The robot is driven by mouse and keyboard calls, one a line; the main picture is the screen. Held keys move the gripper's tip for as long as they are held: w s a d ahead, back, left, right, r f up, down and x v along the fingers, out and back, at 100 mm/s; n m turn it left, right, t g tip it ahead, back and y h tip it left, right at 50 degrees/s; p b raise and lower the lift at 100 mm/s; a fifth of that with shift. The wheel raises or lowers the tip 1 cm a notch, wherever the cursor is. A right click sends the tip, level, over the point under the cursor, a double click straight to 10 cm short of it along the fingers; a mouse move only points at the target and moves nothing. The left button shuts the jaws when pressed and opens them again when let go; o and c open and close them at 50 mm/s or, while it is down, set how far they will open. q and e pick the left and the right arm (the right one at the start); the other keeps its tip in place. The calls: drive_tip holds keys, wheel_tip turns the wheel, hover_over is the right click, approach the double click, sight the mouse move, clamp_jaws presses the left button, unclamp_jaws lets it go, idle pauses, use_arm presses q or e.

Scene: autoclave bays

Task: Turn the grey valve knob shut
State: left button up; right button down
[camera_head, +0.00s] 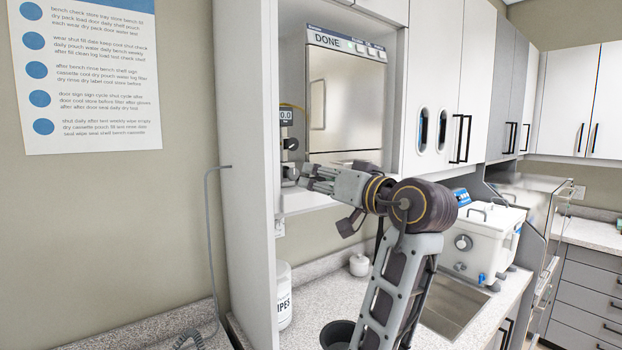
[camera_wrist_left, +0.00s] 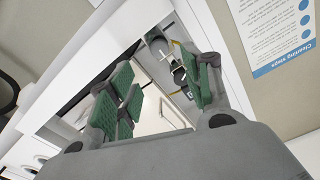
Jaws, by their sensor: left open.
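The grey valve knob (camera_head: 289,172) is on the narrow panel left of the autoclave door, low down, just at my left gripper's fingertips and partly hidden by them in the head view. In the left wrist view a grey rounded knob (camera_wrist_left: 158,46) shows beyond the fingers. My left gripper (camera_head: 304,174) is open and reaches toward the panel from the right. Its green-padded fingers (camera_wrist_left: 160,82) are spread apart with nothing held between them. Whether a finger touches the knob I cannot tell. My right gripper is not in view.
Above the grey knob are a black knob (camera_head: 290,144) and a small display (camera_head: 286,115) reading 0.0. The autoclave (camera_head: 345,100) reads DONE and its door is closed.

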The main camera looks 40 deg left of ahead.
use_arm(q)
drive_tip(key=shift+v, duration=1.15)
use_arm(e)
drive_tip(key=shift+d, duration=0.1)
